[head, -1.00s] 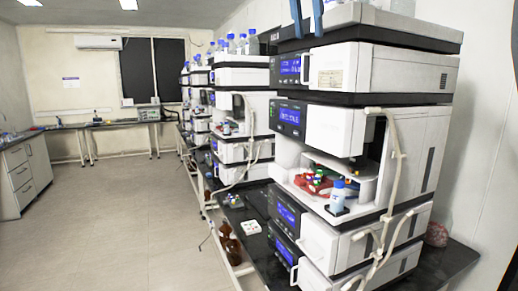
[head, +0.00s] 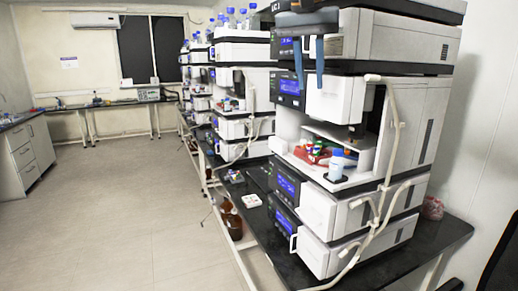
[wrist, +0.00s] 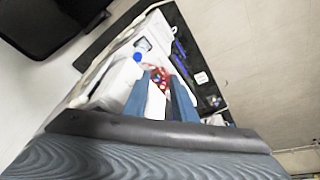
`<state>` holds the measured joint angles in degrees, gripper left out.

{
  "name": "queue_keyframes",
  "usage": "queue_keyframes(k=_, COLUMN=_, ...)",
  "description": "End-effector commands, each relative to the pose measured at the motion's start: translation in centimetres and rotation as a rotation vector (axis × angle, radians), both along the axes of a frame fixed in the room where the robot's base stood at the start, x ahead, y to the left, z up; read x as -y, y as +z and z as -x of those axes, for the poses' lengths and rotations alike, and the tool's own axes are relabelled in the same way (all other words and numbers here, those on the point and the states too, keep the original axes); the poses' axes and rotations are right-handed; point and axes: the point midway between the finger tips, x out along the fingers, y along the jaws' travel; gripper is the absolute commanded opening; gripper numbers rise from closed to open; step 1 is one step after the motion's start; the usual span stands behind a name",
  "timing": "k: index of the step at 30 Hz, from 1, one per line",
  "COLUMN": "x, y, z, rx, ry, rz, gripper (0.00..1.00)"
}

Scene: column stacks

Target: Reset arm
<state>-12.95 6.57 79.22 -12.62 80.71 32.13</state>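My gripper (head: 310,82) hangs at the top of the head view, in front of the nearest instrument stack (head: 395,105). Its two blue fingers point down and stand apart with nothing held between them. In the wrist view the gripper (wrist: 160,86) also shows a gap between its blue fingers, with white and red things of the stack visible beyond. The rest of my arm is mostly out of the head view.
The stack's open bay holds a blue-capped bottle (head: 337,165) and a red rack (head: 314,153). White tubing (head: 393,130) runs down the stack's front corner. Brown bottles (head: 233,225) stand under the black bench. The floor (head: 110,220) at left is clear.

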Motion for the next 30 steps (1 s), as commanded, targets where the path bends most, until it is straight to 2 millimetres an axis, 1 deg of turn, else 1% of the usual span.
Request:
queue_keyframes(k=1, x=0.5, y=-3.7, z=-0.1, rx=-0.023, ry=0.024, rz=0.0, gripper=0.24)
queue_keyframes(k=2, x=0.7, y=-5.7, z=-0.1, rx=-0.033, ry=0.043, rz=-0.003, gripper=0.24)
queue_keyframes(k=3, x=1.1, y=-8.4, z=0.0, rx=-0.046, ry=0.068, rz=-0.005, gripper=0.24)
queue_keyframes(k=5, x=1.6, y=-12.6, z=0.4, rx=-0.063, ry=0.103, rz=-0.012, gripper=0.24)
queue_keyframes(k=6, x=2.0, y=-15.3, z=0.8, rx=-0.075, ry=0.125, rz=-0.017, gripper=0.24)
queue_keyframes(k=8, x=2.6, y=-19.3, z=1.7, rx=-0.09, ry=0.155, rz=-0.026, gripper=0.24)
queue_keyframes(k=9, x=3.0, y=-22.0, z=2.5, rx=-0.101, ry=0.174, rz=-0.032, gripper=0.24)
queue_keyframes(k=11, x=3.6, y=-25.9, z=3.9, rx=-0.115, ry=0.202, rz=-0.041, gripper=0.24)
queue_keyframes(k=12, x=4.0, y=-28.4, z=4.9, rx=-0.124, ry=0.217, rz=-0.048, gripper=0.24)
queue_keyframes(k=14, x=4.6, y=-32.1, z=6.7, rx=-0.136, ry=0.24, rz=-0.057, gripper=0.24)
queue_keyframes(k=15, x=5.0, y=-34.5, z=8.1, rx=-0.143, ry=0.253, rz=-0.064, gripper=0.24)
queue_keyframes(k=17, x=5.6, y=-37.8, z=10.2, rx=-0.153, ry=0.272, rz=-0.073, gripper=0.24)
queue_keyframes(k=18, x=5.9, y=-39.9, z=11.7, rx=-0.158, ry=0.282, rz=-0.077, gripper=0.24)
queue_keyframes(k=21, x=6.6, y=-44.0, z=15.2, rx=-0.169, ry=0.303, rz=-0.087, gripper=0.24)
queue_keyframes(k=24, x=7.0, y=-46.7, z=17.8, rx=-0.175, ry=0.315, rz=-0.094, gripper=0.24)
queue_keyframes(k=27, x=7.2, y=-48.1, z=19.5, rx=-0.178, ry=0.324, rz=-0.095, gripper=0.24)
queue_keyframes(k=30, x=7.3, y=-48.5, z=20.0, rx=-0.177, ry=0.327, rz=-0.095, gripper=0.24)
